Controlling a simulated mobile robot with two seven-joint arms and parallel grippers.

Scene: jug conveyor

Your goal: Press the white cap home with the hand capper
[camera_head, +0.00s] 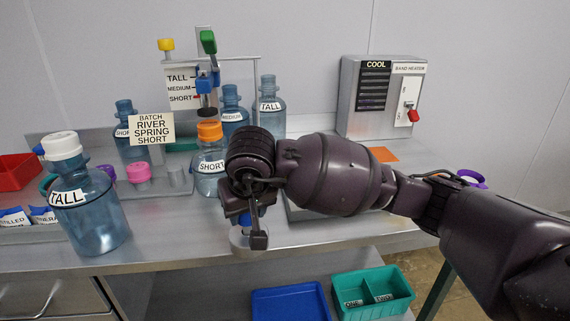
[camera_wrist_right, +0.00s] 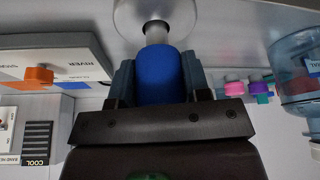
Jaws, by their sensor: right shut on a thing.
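A large blue jug labelled TALL (camera_head: 98,225) stands at the front left of the counter in the head view. The white cap (camera_head: 62,146) sits on top of its neck; I cannot tell how far down it is. My right gripper (camera_head: 248,222) is to the right of this jug, pointing down over the counter's front. It is shut on the blue handle of the hand capper (camera_wrist_right: 167,75). The capper's silver stem and round disc (camera_wrist_right: 152,12) show beyond the fingers in the wrist view. I cannot tell whether the disc touches the counter. My left gripper is out of view.
An orange-capped SHORT jug (camera_head: 210,165) stands just behind my right gripper. A pink cap (camera_head: 138,173) lies between it and the TALL jug. A press stand (camera_head: 207,85), more jugs and a grey COOL box (camera_head: 380,97) are behind. Teal (camera_head: 372,293) and blue (camera_head: 290,303) bins sit below.

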